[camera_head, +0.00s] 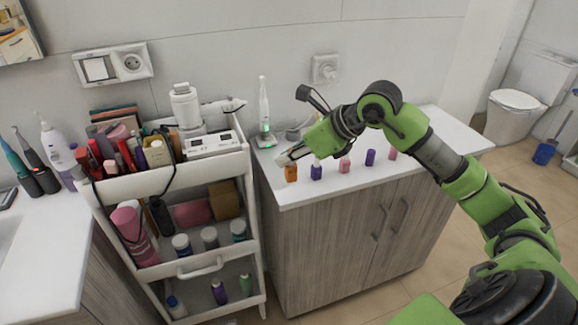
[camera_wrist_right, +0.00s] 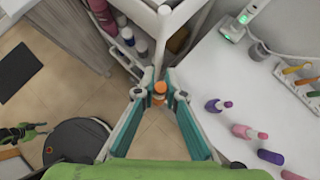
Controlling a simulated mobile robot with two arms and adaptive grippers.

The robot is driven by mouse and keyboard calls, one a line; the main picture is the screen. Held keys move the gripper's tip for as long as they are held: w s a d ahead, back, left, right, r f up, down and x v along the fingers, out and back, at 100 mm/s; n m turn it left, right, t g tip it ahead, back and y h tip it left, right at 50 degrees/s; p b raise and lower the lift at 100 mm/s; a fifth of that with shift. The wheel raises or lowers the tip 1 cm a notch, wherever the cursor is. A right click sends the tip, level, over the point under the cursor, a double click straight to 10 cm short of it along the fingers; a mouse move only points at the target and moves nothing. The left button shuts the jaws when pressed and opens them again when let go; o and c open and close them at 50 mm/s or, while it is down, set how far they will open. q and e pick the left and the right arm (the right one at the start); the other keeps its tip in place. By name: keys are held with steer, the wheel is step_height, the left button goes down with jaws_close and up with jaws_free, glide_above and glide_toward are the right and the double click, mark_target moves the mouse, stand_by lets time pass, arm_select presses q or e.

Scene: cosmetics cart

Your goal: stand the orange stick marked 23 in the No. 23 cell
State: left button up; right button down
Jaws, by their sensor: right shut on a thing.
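My right gripper (camera_head: 288,160) is shut on the orange stick (camera_head: 291,173), which hangs below the fingertips near the left front edge of the white counter. In the right wrist view the orange stick (camera_wrist_right: 159,89) sits between the teal fingers of my right gripper (camera_wrist_right: 160,91), with floor seen behind it. The number 23 on it cannot be read. No cell marked No. 23 can be made out in either view. My left gripper is not in view.
Purple (camera_head: 316,170) and pink (camera_head: 345,163) sticks, with several in all, stand in a row on the counter (camera_head: 300,195). A loaded white cart (camera_head: 170,176) stands to the left. A green-lit charger with a white brush (camera_head: 264,110) stands at the back.

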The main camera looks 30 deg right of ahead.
steer(key=s+a+r+b, duration=0.2)
steer(key=s+a+r, duration=0.1)
steer(key=s+a, duration=0.15)
steer(key=s+a+f+n+g+y, duration=0.3)
steer(key=s+a+f+n, duration=0.2)
steer(key=s+a+f, duration=0.3)
step_height(320, 180, down, 2)
steer(key=shift+s+a+f+n+y, duration=0.15)
steer(key=shift+s+a+n+y, duration=0.2)
steer(key=shift+a, duration=0.6)
